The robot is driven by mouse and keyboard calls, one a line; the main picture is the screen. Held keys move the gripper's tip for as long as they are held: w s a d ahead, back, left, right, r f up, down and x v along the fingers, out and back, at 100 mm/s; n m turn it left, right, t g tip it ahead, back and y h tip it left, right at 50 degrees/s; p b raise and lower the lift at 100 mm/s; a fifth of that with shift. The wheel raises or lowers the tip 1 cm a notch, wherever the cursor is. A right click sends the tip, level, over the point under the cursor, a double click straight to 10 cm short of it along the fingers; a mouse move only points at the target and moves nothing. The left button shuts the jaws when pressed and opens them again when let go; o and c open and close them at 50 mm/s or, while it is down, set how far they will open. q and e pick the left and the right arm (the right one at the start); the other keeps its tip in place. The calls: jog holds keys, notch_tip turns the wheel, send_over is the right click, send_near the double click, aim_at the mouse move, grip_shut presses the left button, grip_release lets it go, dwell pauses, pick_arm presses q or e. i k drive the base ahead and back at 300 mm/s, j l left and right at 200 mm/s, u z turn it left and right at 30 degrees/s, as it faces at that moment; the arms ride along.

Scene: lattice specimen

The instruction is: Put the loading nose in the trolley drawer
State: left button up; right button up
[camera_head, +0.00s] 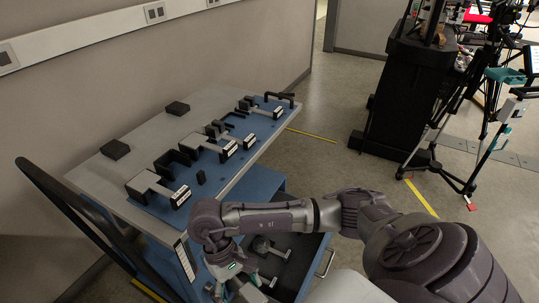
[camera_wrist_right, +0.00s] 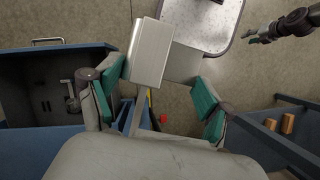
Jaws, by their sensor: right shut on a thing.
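My right gripper (camera_wrist_right: 160,98) is shut on a pale metal piece (camera_wrist_right: 148,52), taken to be the loading nose. The piece is a block with a flat part reaching toward the right finger. In the head view my right gripper (camera_head: 238,288) is low, beside the open trolley drawer (camera_head: 307,268). In the wrist view the drawer (camera_wrist_right: 20,145) lies to the left of the gripper, and the held piece is outside it. Grey metal parts (camera_head: 265,247) lie in the drawer. My left gripper (camera_wrist_right: 262,38) shows small at the upper right of the wrist view; its jaws are unclear.
The trolley top (camera_head: 100,180) carries a blue plate (camera_head: 163,208) with several metal and black fixtures, plus two black blocks (camera_head: 115,149). A blue-sided tray (camera_wrist_right: 262,122) with wooden blocks (camera_wrist_right: 288,123) is at the wrist view's right. A black cabinet (camera_head: 395,95) and tripod stand behind.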

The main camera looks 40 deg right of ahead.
aim_at(295, 237)
jog(key=l+u, duration=0.2)
jog(key=u, duration=0.15)
jog(key=l+u, duration=0.35)
jog(key=k+l+u, duration=0.1)
jog(key=u, duration=0.25)
jog(key=k+l+u, duration=0.15)
jog(key=l, duration=0.45)
jog(key=k+l+u, duration=0.15)
jog(key=k+l, duration=0.25)
jog(key=k+l+u, duration=0.15)
jog(key=k+l, duration=0.15)
jog(key=l, duration=0.35)
jog(key=k+l+u, duration=0.15)
jog(key=k+l, duration=0.2)
jog(key=l, duration=0.1)
